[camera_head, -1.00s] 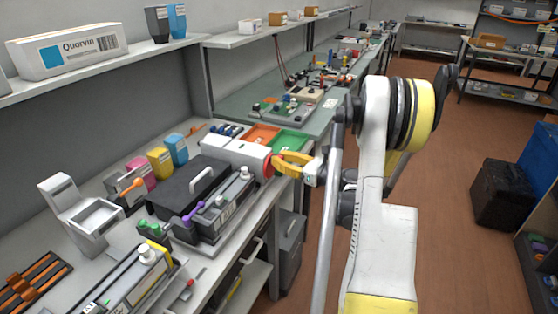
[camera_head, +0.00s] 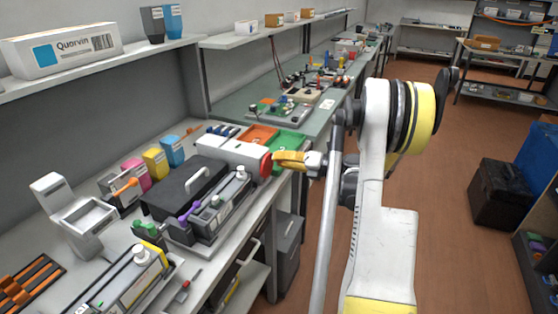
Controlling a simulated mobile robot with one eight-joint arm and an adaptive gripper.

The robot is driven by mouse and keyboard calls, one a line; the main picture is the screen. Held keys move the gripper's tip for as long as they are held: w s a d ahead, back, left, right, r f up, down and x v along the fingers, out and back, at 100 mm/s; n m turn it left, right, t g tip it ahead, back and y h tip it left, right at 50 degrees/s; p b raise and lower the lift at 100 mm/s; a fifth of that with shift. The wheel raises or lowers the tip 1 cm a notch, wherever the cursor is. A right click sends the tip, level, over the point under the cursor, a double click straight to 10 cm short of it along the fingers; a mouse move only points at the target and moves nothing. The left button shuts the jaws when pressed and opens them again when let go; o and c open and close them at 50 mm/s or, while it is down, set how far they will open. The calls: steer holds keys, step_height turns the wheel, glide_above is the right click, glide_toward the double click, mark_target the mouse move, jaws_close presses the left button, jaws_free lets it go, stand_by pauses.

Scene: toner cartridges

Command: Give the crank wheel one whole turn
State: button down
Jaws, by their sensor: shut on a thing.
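The crank wheel (camera_head: 266,164) is a red disc on the right end of a white box-shaped unit (camera_head: 230,152) on the bench. I see it nearly edge-on, so its handle and its turn angle cannot be made out. My gripper (camera_head: 277,160), with yellow fingers, reaches in from the right at the wheel's rim and is shut at it. The fingers hide the part of the wheel they hold.
A black case (camera_head: 168,193) and a grey cartridge (camera_head: 218,203) lie in front of the unit. Orange (camera_head: 257,136) and green (camera_head: 288,143) trays lie behind it. The floor (camera_head: 445,200) to the right is open.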

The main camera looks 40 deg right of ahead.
mark_target(272, 167)
steer(key=shift+d+f+m+y, duration=0.1)
steer(key=shift+f+m+y, duration=0.3)
steer(key=shift+m, duration=0.8)
steer(key=m, duration=0.1)
steer(key=f+m+b, duration=0.1)
steer(key=shift+f+m+g+y, duration=0.15)
steer(key=shift+m+g+y, duration=0.15)
steer(key=shift+m+g, duration=0.1)
steer(key=m, duration=0.1)
steer(key=f+m+y+b, duration=0.1)
steer(key=shift+m, duration=0.4)
steer(key=shift+s+a+f+m+y+b, duration=0.1)
steer(key=shift+a+m+y+b, duration=0.1)
steer(key=shift+m, duration=0.35)
steer(key=shift+s+a+f+m+y+b, duration=0.1)
steer(key=shift+a+m+b, duration=0.1)
steer(key=shift+m, duration=0.35)
steer(key=c, duration=1.3)
jaws_free()
steer(key=shift+o, duration=0.2)
